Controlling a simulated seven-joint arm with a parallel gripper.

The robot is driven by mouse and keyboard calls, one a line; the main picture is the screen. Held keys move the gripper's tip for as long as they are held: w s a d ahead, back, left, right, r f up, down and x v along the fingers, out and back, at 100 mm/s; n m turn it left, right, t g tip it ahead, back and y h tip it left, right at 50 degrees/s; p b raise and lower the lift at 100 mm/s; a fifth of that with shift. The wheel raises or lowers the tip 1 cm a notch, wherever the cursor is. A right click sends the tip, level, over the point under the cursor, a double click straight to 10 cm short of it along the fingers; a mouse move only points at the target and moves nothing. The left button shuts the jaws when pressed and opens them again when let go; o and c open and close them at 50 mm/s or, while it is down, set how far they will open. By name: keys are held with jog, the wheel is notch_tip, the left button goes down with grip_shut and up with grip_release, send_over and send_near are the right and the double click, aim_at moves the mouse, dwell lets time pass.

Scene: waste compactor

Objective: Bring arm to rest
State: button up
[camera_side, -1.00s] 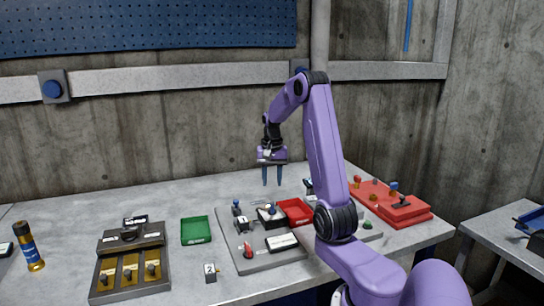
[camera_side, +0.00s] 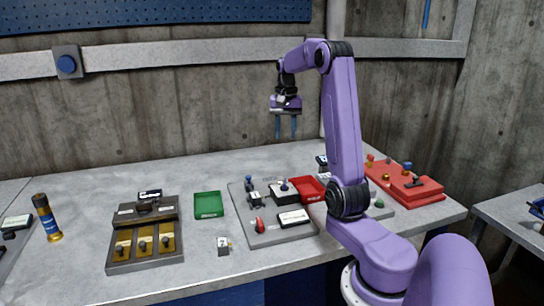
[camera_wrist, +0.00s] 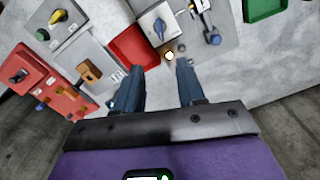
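My gripper (camera_side: 285,127) hangs above the back of the grey table (camera_side: 100,180), well above its surface, with its two blue fingers pointing down. In the wrist view, the fingers of my gripper (camera_wrist: 164,72) stand apart with nothing between them but the view of the table below. My gripper is open and empty, touching nothing.
Below are a grey panel (camera_side: 272,237) with switches, a red tray (camera_side: 308,190) and a green tray (camera_side: 208,205). A red box (camera_side: 420,192) with knobs is at right. A dark unit (camera_side: 146,266) with yellow plates and a blue-and-gold cylinder (camera_side: 47,218) are at left.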

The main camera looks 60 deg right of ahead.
jog(key=a+f+n, duration=0.3)
jog(key=a+n, duration=0.9)
jog(key=a, duration=1.6)
jog(key=s+a+f+n, duration=0.2)
jog(key=s+a+n, duration=0.3)
jog(key=s, duration=0.5)
jog(key=s+a+f+n, duration=0.2)
jog(key=s+a+n, duration=0.4)
jog(key=s+n, duration=0.2)
jog(key=s, duration=0.2)
jog(key=shift+s+f+n, duration=0.2)
jog(key=shift+s+n, duration=0.1)
jog(key=shift+s, duration=0.1)
jog(key=shift+o, duration=0.3)
